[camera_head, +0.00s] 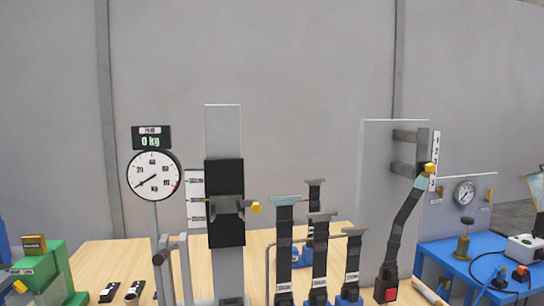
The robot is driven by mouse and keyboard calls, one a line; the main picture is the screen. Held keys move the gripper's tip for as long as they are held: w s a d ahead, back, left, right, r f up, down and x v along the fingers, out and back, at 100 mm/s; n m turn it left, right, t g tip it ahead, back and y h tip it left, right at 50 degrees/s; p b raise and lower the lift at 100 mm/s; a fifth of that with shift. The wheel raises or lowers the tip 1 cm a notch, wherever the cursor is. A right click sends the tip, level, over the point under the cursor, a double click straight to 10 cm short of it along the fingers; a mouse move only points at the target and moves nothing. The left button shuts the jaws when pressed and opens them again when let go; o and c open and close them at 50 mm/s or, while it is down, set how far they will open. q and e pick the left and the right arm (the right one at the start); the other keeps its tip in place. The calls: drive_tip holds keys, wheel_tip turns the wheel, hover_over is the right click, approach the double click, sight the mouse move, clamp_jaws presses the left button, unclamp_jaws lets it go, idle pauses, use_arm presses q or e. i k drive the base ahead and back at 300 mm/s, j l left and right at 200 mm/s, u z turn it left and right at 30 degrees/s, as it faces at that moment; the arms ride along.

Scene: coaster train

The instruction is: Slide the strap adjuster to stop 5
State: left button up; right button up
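A grey upright panel (375,205) stands right of centre with a dark vertical rail on its right edge. A white numbered strip (435,158) runs beside the rail; its small marks are hard to read. A strap adjuster with a yellow knob (430,168) sits near the lower part of this strip. I cannot tell which stop it is at. A black strap (402,230) slants down from its light blue-grey piece to a buckle with a red button (388,284). Neither of my grippers shows in the head view.
Several upright black straps with buckles (284,245) stand on the wooden table (100,258) left of the panel. A grey column with a black block and yellow knob (256,208) and a dial scale (154,176) stand further left. A blue table (470,245) with a gauge is right.

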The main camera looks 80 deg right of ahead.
sight(430, 167)
drive_tip(key=z, duration=3.7)
